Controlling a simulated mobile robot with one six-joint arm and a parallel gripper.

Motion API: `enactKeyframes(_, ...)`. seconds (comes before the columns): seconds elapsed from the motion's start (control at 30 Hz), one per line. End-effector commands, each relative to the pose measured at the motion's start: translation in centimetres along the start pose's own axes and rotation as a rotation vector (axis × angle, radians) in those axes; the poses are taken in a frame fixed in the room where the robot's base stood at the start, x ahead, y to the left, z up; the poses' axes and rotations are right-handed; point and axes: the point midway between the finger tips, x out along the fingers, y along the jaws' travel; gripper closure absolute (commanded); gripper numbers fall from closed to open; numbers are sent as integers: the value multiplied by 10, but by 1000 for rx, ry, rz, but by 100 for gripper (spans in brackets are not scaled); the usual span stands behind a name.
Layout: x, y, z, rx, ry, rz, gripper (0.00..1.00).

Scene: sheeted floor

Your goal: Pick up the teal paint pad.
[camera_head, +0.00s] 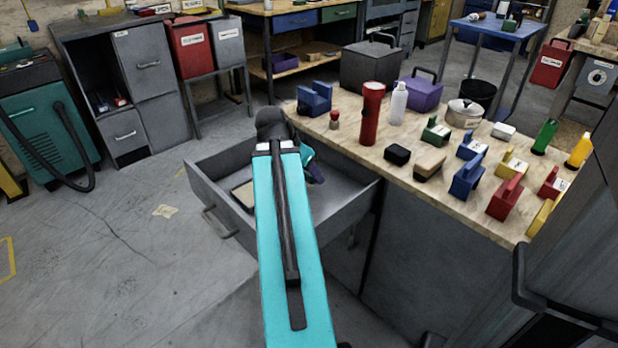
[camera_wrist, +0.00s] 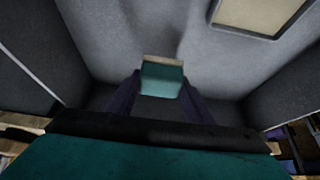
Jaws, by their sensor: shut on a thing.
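The teal paint pad (camera_wrist: 162,80), a small teal block with a pale tan edge, is between the two dark purple fingers of my gripper (camera_wrist: 161,88) in the wrist view. The fingers are shut on its sides. My gripper is inside the open grey drawer (camera_head: 230,228), seen partly behind my teal arm in the head view. I cannot make out the pad for sure in the head view. Whether it touches the drawer floor is not clear.
A flat tan, dark-rimmed item (camera_head: 243,194) lies in the drawer left of my arm. Drawer walls surround my gripper. The worktop (camera_head: 345,110) to the right holds a red flashlight (camera_head: 371,113), a white bottle (camera_head: 398,103) and several coloured blocks.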

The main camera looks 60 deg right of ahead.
Motion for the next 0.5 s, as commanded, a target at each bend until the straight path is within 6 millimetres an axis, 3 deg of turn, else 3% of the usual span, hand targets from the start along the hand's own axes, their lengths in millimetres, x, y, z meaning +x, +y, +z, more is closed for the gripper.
enactKeyframes(0.5, 2, 8, 4, 1, 1, -1, 76)
